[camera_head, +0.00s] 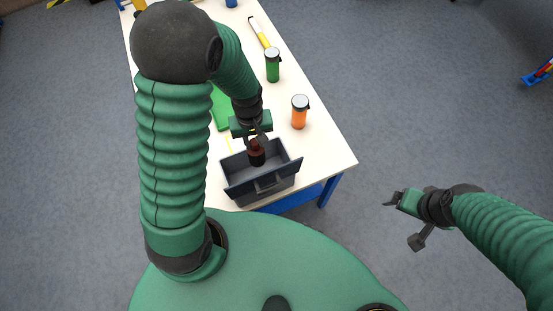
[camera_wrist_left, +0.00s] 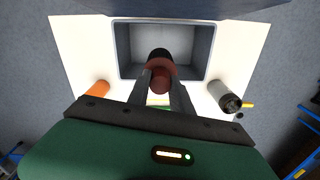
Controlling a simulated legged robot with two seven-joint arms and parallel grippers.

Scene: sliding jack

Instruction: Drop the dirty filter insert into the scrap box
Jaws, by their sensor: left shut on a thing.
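The filter insert (camera_head: 256,153) is a dark red and black cylinder. My left gripper (camera_head: 259,138) is shut on it and holds it over the opening of the grey scrap box (camera_head: 287,175), which stands at the near end of the table. In the left wrist view, the insert (camera_wrist_left: 160,70) sits between the two fingertips, its black end over the open box (camera_wrist_left: 120,48). The visible box floor looks empty. My right gripper (camera_head: 400,203) hangs off to the right, away from the table; its finger opening is unclear.
On the white table (camera_head: 325,150) stand an orange jar (camera_head: 299,112) and a green jar (camera_head: 272,65), with a yellow-and-white tool (camera_head: 259,32) farther back. A grey cylinder (camera_wrist_left: 224,96) shows in the left wrist view. My left arm hides the table's left part.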

